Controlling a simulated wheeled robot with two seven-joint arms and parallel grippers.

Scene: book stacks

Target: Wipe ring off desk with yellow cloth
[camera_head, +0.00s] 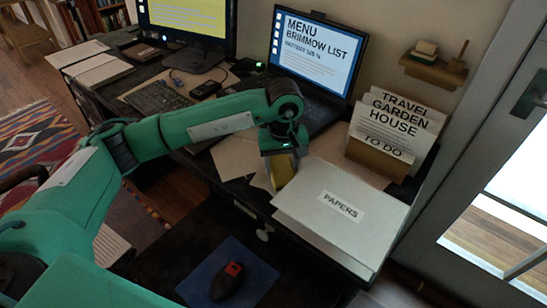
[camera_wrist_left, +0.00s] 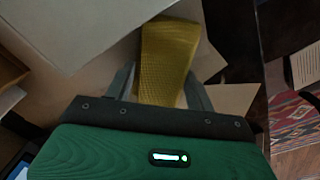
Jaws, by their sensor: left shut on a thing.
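My left gripper (camera_head: 277,172) reaches over the desk (camera_head: 236,188) between the laptop and the papers folder. It is shut on the yellow cloth (camera_head: 282,170), which hangs below it near the desk's front edge. In the left wrist view the cloth (camera_wrist_left: 167,55) shows as a ribbed yellow piece between the two fingers. The ring is not visible in either view; the cloth, the gripper or papers may hide it. My right gripper is not in view.
A white folder marked PAPERS (camera_head: 340,212) lies just right of the cloth. A laptop (camera_head: 316,58) stands behind my gripper. A keyboard (camera_head: 157,97) and monitor (camera_head: 188,22) are at left. A holder with upright cards (camera_head: 392,125) stands at right. A mouse (camera_head: 227,282) on a blue mat is in front, lower.

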